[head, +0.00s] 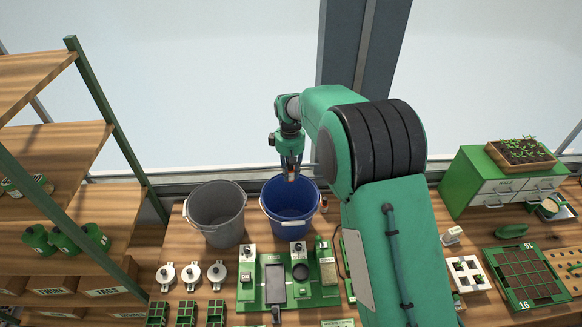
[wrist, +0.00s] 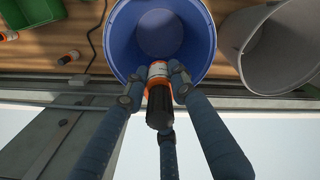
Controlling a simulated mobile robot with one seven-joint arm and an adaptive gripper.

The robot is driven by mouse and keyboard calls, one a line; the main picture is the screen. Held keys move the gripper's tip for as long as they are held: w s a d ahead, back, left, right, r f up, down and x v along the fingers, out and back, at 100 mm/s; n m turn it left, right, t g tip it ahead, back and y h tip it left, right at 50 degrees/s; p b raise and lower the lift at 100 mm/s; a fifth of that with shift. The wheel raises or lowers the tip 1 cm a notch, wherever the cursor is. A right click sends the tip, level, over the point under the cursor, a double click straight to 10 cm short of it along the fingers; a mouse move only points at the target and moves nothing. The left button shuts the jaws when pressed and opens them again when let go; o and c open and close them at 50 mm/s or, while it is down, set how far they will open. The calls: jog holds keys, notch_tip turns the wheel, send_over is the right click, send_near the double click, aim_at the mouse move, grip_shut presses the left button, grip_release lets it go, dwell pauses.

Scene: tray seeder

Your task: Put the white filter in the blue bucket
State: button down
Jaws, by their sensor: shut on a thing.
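The blue bucket (head: 283,220) stands upright on the wooden bench, its open top also large in the wrist view (wrist: 205,50). My gripper (head: 290,168) points down over the bucket's back part. In the wrist view my gripper (wrist: 157,85) is shut on a small cylinder (wrist: 158,92) with white and orange bands and a black end. The cylinder overlaps the bucket's rim in that view; its exact height is unclear. I cannot tell whether it is the white filter. The part of the bucket's interior that I see looks empty.
A grey bucket (head: 216,212) stands just left of the blue one. A similar orange-and-white bottle (head: 323,205) stands close right of it. A green station (head: 288,280) and several white knobbed discs (head: 191,275) lie in front. The window frame is behind.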

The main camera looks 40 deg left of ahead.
aim_at(290, 179)
jog(key=shift+f, duration=0.1)
dwell(0.3)
notch_tip(290, 179, down, 11)
jog(key=b, duration=0.2)
dwell(0.9)
jog(key=c, duration=1.4)
grip_release()
jog(key=shift+o, duration=0.2)
jog(key=shift+r, duration=0.2)
jog(key=shift+r+p, duration=0.55)
jog(key=shift+r, duration=2.85)
